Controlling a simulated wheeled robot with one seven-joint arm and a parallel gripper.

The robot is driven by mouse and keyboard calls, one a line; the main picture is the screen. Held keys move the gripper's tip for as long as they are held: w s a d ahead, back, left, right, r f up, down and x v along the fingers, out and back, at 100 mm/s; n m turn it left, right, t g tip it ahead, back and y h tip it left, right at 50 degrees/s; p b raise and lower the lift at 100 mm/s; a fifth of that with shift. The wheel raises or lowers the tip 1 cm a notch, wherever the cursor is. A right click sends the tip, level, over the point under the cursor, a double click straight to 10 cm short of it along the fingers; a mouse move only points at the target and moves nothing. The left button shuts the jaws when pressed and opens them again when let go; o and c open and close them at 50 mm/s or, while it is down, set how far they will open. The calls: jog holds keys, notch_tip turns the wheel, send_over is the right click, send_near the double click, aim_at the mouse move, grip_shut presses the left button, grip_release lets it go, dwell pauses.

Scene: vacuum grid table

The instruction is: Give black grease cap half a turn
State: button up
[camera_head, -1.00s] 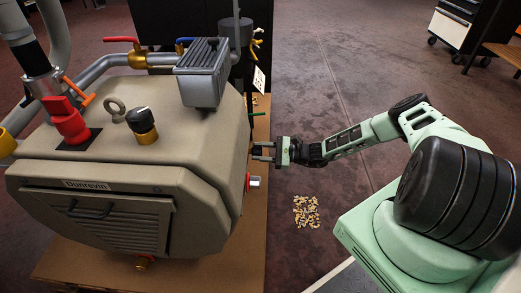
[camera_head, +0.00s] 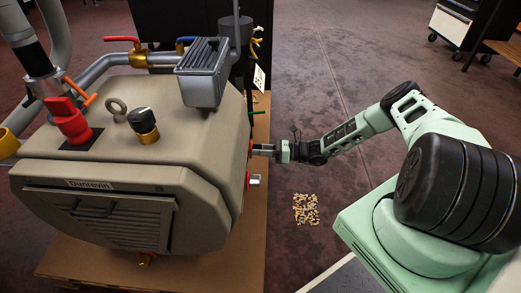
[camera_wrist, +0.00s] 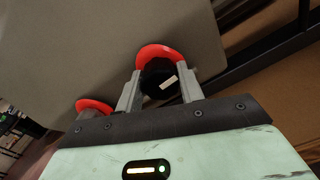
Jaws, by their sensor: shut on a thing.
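The black grease cap (camera_wrist: 156,84) shows in the wrist view between my gripper's two fingers (camera_wrist: 160,90). It is round, has a white mark on its face, and sits in front of a red ring (camera_wrist: 157,51) on the machine's side. My gripper is shut on the cap, with one finger on each side. In the head view my gripper (camera_head: 259,150) reaches from the right to the right side of the grey-beige machine (camera_head: 205,150). The cap itself cannot be made out there.
Another red-ringed fitting (camera_head: 252,181) is just below my gripper; a red ring (camera_wrist: 92,105) also shows at the wrist view's lower left. A black-topped brass knob (camera_head: 145,125) and a red valve (camera_head: 69,122) are on top. Small pieces (camera_head: 306,209) lie on the floor.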

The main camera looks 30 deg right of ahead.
jog(key=shift+f+m, duration=0.1)
jog(key=shift+m, duration=0.3)
jog(key=o, duration=1)
jog(key=p+v, duration=0.2)
jog(key=v, duration=1.5)
jog(key=shift+d, duration=0.2)
jog(key=shift+s, duration=0.1)
